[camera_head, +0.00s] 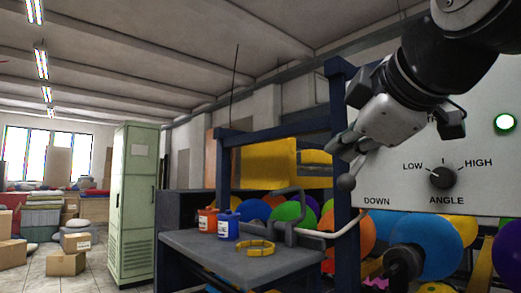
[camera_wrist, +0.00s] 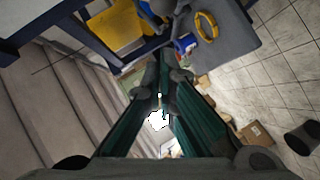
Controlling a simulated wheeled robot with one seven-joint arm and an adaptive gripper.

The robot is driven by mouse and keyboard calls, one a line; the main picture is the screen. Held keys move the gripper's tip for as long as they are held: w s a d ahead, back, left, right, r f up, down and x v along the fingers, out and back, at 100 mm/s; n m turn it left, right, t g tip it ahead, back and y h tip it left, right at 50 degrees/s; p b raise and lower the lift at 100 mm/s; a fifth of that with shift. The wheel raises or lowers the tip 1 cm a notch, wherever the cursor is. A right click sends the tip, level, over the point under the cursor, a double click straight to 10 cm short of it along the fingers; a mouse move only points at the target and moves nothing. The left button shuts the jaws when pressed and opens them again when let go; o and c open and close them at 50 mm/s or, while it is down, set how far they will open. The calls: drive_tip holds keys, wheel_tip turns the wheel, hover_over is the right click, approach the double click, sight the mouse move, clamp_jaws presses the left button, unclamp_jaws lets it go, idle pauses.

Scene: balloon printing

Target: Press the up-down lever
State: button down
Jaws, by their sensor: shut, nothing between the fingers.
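My gripper (camera_head: 338,150) is shut and empty, just above the knob in the head view. Its fingers partly cover the lever's stem, and I cannot tell whether they touch it. In the wrist view my gripper's fingers (camera_wrist: 163,78) come together near the middle. Grey parts show beyond them at the top edge, but I cannot tell whether these are the lever.
The panel has an angle dial (camera_head: 442,178) and a lit green button (camera_head: 504,122). A blue frame post (camera_head: 342,110) stands behind the lever. A grey table (camera_head: 195,250) holds an orange bottle (camera_head: 207,220), a blue bottle (camera_head: 228,225) and a yellow ring (camera_head: 256,248). Balloons lie behind.

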drive_tip(key=p+v, duration=0.1)
drive_tip(key=v, duration=0.5)
drive_tip(key=shift+s+r, duration=0.25)
drive_tip(key=shift+s, duration=0.1)
